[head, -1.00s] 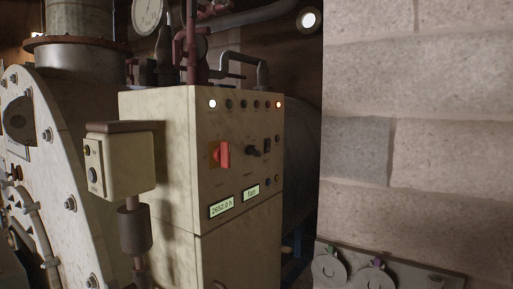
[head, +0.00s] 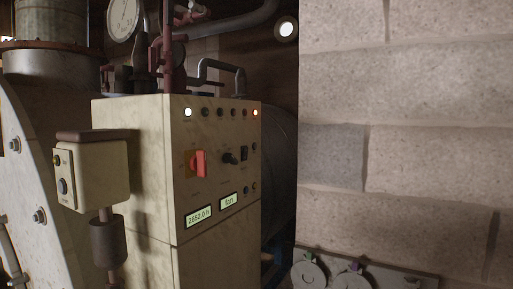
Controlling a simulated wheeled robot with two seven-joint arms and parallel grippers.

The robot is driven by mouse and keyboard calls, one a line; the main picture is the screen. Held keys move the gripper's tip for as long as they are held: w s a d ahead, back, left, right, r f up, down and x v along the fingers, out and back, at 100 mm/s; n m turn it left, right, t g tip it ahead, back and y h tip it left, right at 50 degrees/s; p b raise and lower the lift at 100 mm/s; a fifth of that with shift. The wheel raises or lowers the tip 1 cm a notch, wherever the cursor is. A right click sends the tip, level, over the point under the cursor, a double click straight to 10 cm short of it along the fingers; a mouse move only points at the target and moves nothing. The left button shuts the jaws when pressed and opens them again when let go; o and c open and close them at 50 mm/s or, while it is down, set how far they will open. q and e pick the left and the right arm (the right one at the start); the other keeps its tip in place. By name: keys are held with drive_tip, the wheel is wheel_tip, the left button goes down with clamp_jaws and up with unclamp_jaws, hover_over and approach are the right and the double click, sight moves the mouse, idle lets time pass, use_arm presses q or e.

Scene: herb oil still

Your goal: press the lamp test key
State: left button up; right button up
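The cream control cabinet (head: 215,220) stands left of centre in the head view. Its front panel has a row of lamps along the top; the leftmost lamp (head: 188,112) glows white and the rightmost lamp (head: 255,113) glows orange. Below are a red rotary switch (head: 199,163), a black knob (head: 229,158), a black switch (head: 244,153) and small round buttons (head: 246,189). Two lit displays read "2652.0 h" (head: 199,216) and "fan" (head: 229,200). I cannot tell which control is the lamp test key. Neither gripper is in view.
A cream push-button box (head: 92,172) on a post stands in front of the cabinet's left side. A large bolted machine (head: 40,180) is at the far left. A block wall (head: 410,130) fills the right, with a grey rail of round tags (head: 400,280) below.

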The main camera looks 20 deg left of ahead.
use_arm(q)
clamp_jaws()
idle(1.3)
